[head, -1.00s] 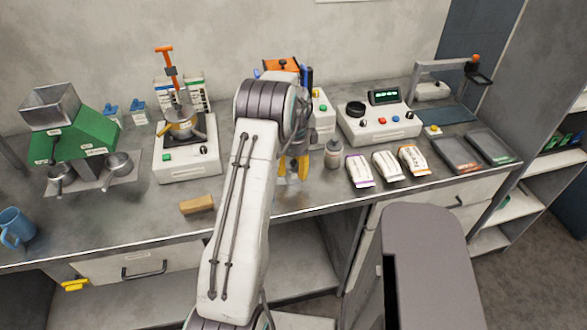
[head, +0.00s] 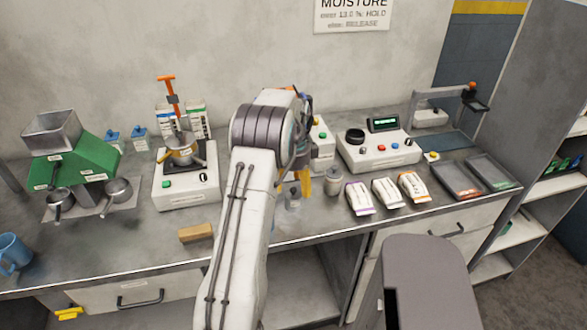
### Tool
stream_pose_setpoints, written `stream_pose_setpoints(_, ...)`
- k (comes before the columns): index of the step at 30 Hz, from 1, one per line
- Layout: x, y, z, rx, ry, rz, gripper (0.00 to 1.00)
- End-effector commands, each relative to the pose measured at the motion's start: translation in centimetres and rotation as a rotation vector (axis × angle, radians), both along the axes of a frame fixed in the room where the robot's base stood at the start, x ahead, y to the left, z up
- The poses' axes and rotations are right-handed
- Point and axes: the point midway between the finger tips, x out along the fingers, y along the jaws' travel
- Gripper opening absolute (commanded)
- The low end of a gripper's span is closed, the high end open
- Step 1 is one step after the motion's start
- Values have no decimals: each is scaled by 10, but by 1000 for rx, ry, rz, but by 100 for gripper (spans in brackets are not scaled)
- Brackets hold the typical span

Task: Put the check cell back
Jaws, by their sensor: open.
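A small clear, glassy cylinder (head: 293,202) stands on the counter just below my gripper, and a grey lidded jar (head: 333,181) stands to its right. I cannot tell from this view which of them is the check cell. My gripper (head: 302,182) has yellow-orange fingers and is open. It is above and beside the clear cylinder, partly hidden behind my own arm. The white device (head: 321,148) behind the gripper is also partly covered by the arm.
Three small sacks (head: 386,193) lie right of the jar. A white console (head: 378,152) with a green display stands behind them, two dark trays (head: 457,182) further right. The front counter strip is mostly clear.

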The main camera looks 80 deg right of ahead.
Motion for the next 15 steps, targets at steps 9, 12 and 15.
stream_pose_setpoints(9,0,-1,51,-2,0,0,69)
stream_pose_setpoints(12,0,-1,62,-1,0,0,69)
stream_pose_setpoints(15,0,-1,69,-1,0,0,69)
